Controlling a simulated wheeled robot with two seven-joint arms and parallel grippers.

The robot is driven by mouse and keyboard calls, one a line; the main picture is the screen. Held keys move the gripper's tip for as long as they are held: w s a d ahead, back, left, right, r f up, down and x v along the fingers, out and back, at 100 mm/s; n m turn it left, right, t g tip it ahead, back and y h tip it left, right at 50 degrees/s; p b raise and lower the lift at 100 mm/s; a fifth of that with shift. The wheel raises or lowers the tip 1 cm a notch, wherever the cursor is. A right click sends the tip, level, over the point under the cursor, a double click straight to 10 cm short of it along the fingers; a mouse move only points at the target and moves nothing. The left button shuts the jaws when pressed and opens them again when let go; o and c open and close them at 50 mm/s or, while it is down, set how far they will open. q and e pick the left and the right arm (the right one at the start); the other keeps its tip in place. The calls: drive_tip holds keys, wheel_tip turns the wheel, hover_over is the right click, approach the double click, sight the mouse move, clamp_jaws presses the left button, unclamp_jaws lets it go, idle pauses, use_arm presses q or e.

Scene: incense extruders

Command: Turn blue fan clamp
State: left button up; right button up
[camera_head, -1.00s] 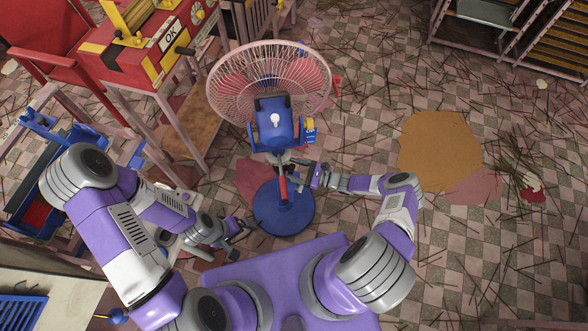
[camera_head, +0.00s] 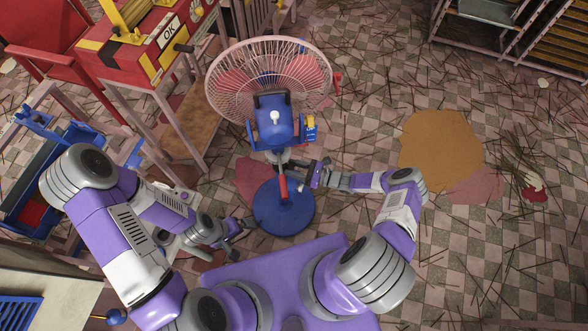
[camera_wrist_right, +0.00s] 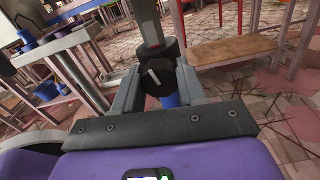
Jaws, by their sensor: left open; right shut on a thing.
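The fan stands upright in the head view, with a blue motor housing (camera_head: 275,128), a pinkish wire cage (camera_head: 228,92), a red-sleeved pole (camera_head: 283,187) and a round blue base (camera_head: 285,218). In the right wrist view the clamp (camera_wrist_right: 158,78) is a dark round knob with a pale mark, beside the grey pole (camera_wrist_right: 148,22). My right gripper (camera_wrist_right: 156,84) is shut on this clamp, one finger on each side; it also shows at the pole below the motor in the head view (camera_head: 297,164). My left gripper (camera_head: 246,224) is open and empty, left of the blue base.
A red and yellow machine (camera_head: 150,48) on a stand is at the upper left, with a wooden shelf (camera_head: 190,128) beside the fan. Blue trays (camera_head: 50,190) lie further left. Sticks litter the checkered floor, and a brown patch (camera_head: 440,150) lies right. A rack stands upper right.

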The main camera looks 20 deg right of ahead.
drive_tip(key=shift+r+m+b, duration=0.1)
drive_tip(key=shift+m+b, duration=0.25)
drive_tip(key=shift+m, duration=0.65)
drive_tip(key=shift+w, duration=0.1)
drive_tip(key=o, duration=1.1)
drive_tip(key=shift+c, duration=0.2)
drive_tip(key=v, duration=0.7)
drive_tip(key=shift+s+d+p, duration=0.2)
drive_tip(key=shift+d+p, duration=0.05)
drive_tip(key=shift+p, duration=0.2)
